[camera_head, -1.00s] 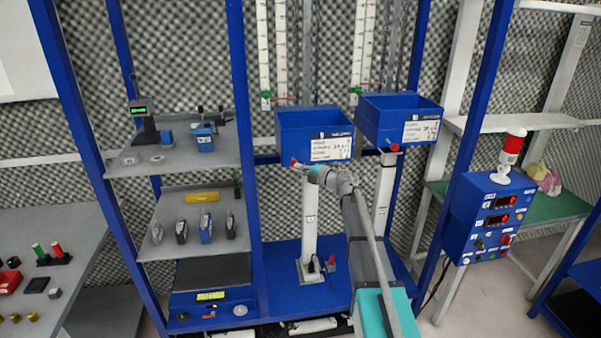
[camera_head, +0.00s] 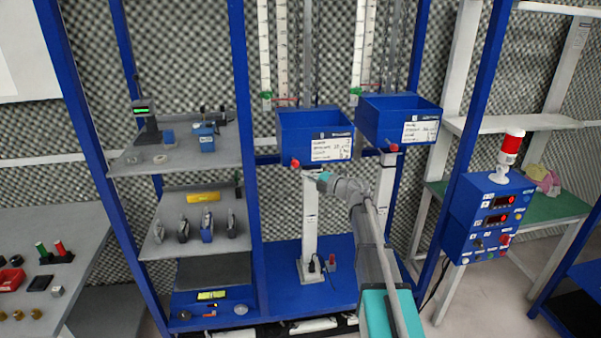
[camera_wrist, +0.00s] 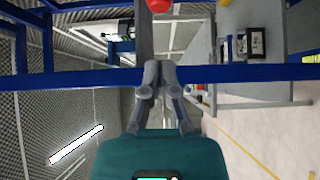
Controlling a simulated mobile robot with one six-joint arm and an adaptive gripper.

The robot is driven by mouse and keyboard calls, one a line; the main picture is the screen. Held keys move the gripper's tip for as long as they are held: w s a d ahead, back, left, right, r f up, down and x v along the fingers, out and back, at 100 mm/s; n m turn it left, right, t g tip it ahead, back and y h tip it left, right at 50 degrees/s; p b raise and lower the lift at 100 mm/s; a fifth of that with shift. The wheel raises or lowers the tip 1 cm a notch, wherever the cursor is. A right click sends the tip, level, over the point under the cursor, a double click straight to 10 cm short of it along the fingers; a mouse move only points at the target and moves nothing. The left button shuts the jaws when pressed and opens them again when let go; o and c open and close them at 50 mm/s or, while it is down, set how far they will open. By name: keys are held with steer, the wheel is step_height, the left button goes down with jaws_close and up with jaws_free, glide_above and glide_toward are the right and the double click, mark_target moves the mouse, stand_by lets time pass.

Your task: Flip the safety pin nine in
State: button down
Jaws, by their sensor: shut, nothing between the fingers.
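Two blue bins hang side by side, each with a white label and a red knob at its lower front. The left red knob (camera_head: 295,163) is under the left bin (camera_head: 292,143); the right red knob (camera_head: 394,147) is under the right bin (camera_head: 376,118). I cannot read which is pin nine. My gripper (camera_head: 319,176) is just below and to the right of the left knob, apart from it. In the wrist view my gripper (camera_wrist: 158,66) is shut and empty, with a red round end (camera_wrist: 159,5) at the top edge beyond the fingertips.
A white post (camera_head: 310,220) stands behind my gripper. A blue rack upright (camera_head: 243,120) and shelves with small instruments are at left. A blue control box (camera_head: 487,215) with a red-and-white beacon (camera_head: 510,149) is at right.

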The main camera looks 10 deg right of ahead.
steer(key=v, duration=0.7)
steer(key=shift+s+d, duration=0.25)
steer(key=shift+d, duration=0.1)
steer(key=w+d+r+m+t+h, duration=0.2)
steer(key=d+r+m+t+h, duration=0.15)
steer(key=m+t+h, duration=0.5)
steer(key=s+d+f+m+g+h, duration=0.4)
steer(key=s+f+m+g+h, duration=0.55)
steer(key=m, duration=0.55)
steer(key=s+a+f+m+g+y, duration=0.1)
steer(key=s+a+f+g+y, duration=0.1)
steer(key=s+a+f+g, duration=0.4)
steer(key=s+a+f+m+g+y, duration=0.2)
steer(key=s+a+f+g, duration=0.3)
steer(key=s, duration=1)
steer(key=a+f+y, duration=0.1)
steer(key=a, duration=0.1)
steer(key=shift+a+f+g, duration=0.3)
steer(key=shift+g, duration=0.1)
steer(key=shift+s+m, duration=0.15)
steer(key=shift+m, duration=0.1)
